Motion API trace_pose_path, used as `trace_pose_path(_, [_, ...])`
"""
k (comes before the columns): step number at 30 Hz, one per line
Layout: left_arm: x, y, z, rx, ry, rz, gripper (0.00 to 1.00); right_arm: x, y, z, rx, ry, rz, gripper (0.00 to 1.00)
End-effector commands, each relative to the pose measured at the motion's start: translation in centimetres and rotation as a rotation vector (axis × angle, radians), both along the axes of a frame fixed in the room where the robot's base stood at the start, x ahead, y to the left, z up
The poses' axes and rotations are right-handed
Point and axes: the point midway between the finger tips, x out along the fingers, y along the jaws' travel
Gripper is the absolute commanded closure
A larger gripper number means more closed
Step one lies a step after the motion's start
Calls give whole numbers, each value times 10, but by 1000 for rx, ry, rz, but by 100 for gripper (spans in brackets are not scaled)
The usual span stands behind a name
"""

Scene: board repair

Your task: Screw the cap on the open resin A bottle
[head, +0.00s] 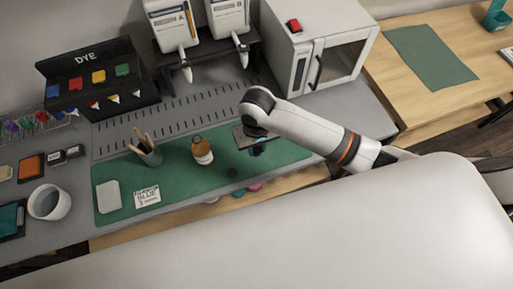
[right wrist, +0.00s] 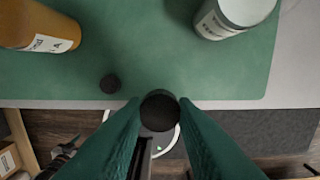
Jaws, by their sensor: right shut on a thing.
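The amber resin A bottle (head: 202,152) stands upright on the green mat; it also shows at the upper left of the right wrist view (right wrist: 40,28), its top out of frame. In the right wrist view my right gripper (right wrist: 160,112) has its teal fingers shut on a round black cap (right wrist: 160,107). The bottle is apart from it. Another black cap (right wrist: 110,83) lies on the mat between bottle and gripper; it shows in the head view (head: 231,172). In the head view my right gripper (head: 258,149) is right of the bottle, partly hidden by its arm. My left gripper is not visible.
A white-lidded jar (right wrist: 238,14) stands on the green mat (head: 175,180) to the right in the wrist view. A cup of sticks (head: 149,155), a label card (head: 147,196) and a white mug (head: 49,202) are left of the bottle. Two dispensers (head: 172,24) stand behind.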

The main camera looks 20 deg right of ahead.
Motion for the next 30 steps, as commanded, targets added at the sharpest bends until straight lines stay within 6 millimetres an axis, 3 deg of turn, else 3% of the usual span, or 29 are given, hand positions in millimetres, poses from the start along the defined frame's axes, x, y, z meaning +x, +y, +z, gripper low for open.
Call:
trace_pose_path(9, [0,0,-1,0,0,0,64,4,-3,8,-1,-4,-1,96])
trace_pose_path(11, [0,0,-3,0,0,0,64,9,-9,21,-2,-9,-5,96])
trace_pose_path(15, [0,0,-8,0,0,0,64,15,-29,70,-7,-15,-14,96])
trace_pose_path(21, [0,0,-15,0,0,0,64,-7,-62,138,-7,-11,-25,96])
trace_pose_path(25, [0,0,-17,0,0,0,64,-21,-73,158,-4,-4,-33,96])
trace_pose_path(30, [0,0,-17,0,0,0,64,-27,-76,164,-1,0,-35,96])
